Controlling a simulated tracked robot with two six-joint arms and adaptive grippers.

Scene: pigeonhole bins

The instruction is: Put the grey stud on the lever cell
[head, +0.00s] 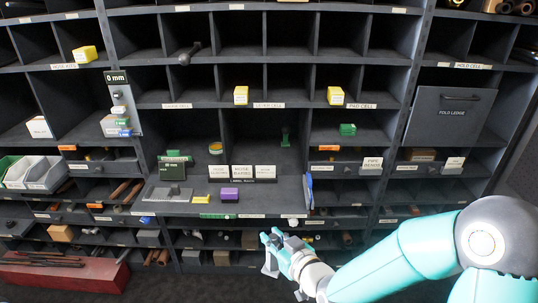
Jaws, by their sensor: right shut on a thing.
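My right gripper (270,240) is low in front of the bins, below the middle ledge, and is shut on a small grey thing. It looks like the grey stud (269,264), but it is small and partly hidden by the fingers. The lever cell label (268,105) is on the shelf edge at upper middle, well above the gripper. A yellow block (240,95) stands on that shelf, just left of the label. My left gripper is not in view.
Another yellow block (335,96) stands by the pad cell label. The middle ledge holds a purple block (229,194), a grey piece (175,192) and label cards (243,172). A fold ledge panel (451,115) is at right. White bins (45,173) stick out at left.

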